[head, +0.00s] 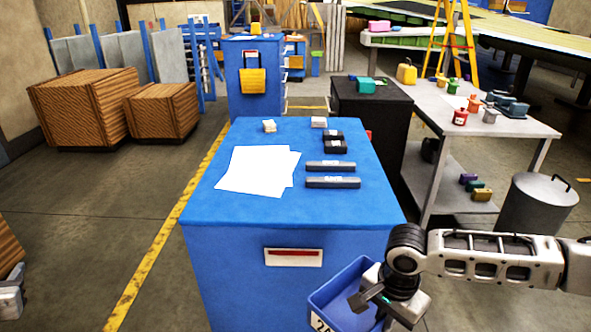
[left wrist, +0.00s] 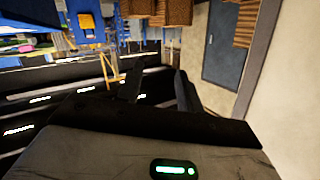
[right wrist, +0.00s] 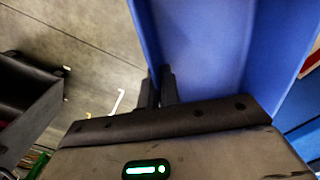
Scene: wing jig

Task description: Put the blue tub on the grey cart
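The blue tub (head: 335,300) is at the bottom of the head view, in front of the blue cabinet and partly cut off by the frame edge. My right gripper (head: 370,298) is at its right side. In the right wrist view the fingers (right wrist: 160,88) are close together on the wall of the tub (right wrist: 205,45), which hangs above the floor. A dark grey cart-like thing with raised sides (right wrist: 25,95) shows at the left of that view, apart from the tub. My left gripper (left wrist: 158,88) has its fingers apart, with nothing between them.
A blue cabinet (head: 240,210) with papers and small dark boxes on top stands straight ahead. To its right are a black cabinet (head: 370,105), a grey metal table (head: 540,128) with small items, and a grey bin (head: 535,205). Floor is clear left of the blue cabinet.

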